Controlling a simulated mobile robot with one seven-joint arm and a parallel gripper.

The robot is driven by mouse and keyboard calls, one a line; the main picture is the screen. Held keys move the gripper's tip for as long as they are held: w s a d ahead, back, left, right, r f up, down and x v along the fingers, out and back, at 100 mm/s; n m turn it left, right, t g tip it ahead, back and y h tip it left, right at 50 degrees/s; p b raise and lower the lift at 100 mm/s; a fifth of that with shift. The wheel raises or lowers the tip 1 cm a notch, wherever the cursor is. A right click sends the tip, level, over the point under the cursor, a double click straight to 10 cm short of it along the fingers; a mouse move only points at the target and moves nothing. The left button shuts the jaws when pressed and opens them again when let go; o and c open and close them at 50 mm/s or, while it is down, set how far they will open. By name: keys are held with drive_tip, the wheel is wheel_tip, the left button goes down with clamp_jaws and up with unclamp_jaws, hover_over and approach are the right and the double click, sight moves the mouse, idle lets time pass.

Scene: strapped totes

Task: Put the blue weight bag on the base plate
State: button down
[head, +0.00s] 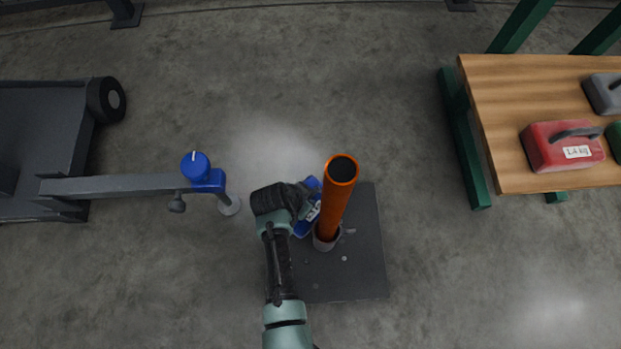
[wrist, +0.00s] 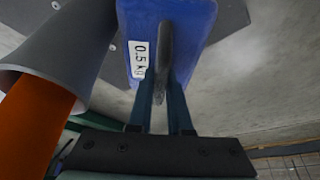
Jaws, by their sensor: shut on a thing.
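The blue weight bag (head: 307,221) is in my gripper, beside the orange pole at the base plate's upper left part. In the wrist view the bag (wrist: 195,30) shows a "0.5 kg" label, and my gripper (wrist: 165,85) is shut on its dark handle. The dark square base plate (head: 362,272) lies on the floor; it also shows behind the bag in the wrist view (wrist: 232,18). My gripper (head: 302,200) is partly hidden by my wrist in the head view. I cannot tell whether the bag touches the plate.
The orange pole (head: 336,200) stands in a grey socket (head: 326,240) on the plate, close right of the bag. A grey arm with a blue knob (head: 196,166) reaches in from the left. A wooden bench (head: 500,120) holds a red bag (head: 560,147) and others.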

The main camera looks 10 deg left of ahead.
drive_tip(key=shift+w+d, duration=0.3)
drive_tip(key=shift+w, duration=0.2)
drive_tip(key=f+b, duration=0.1)
drive_tip(key=b, duration=0.1)
drive_tip(key=f+b, duration=0.2)
drive_tip(key=shift+w+d+f, duration=0.15)
drive_tip(key=shift+w+f, duration=0.05)
drive_tip(key=shift+f, duration=0.15)
drive_tip(key=c, duration=0.8)
unclamp_jaws()
drive_tip(key=shift+c, duration=0.2)
drive_tip(key=p+v, duration=0.8)
drive_tip(key=v, duration=0.4)
drive_tip(key=shift+p, duration=0.35)
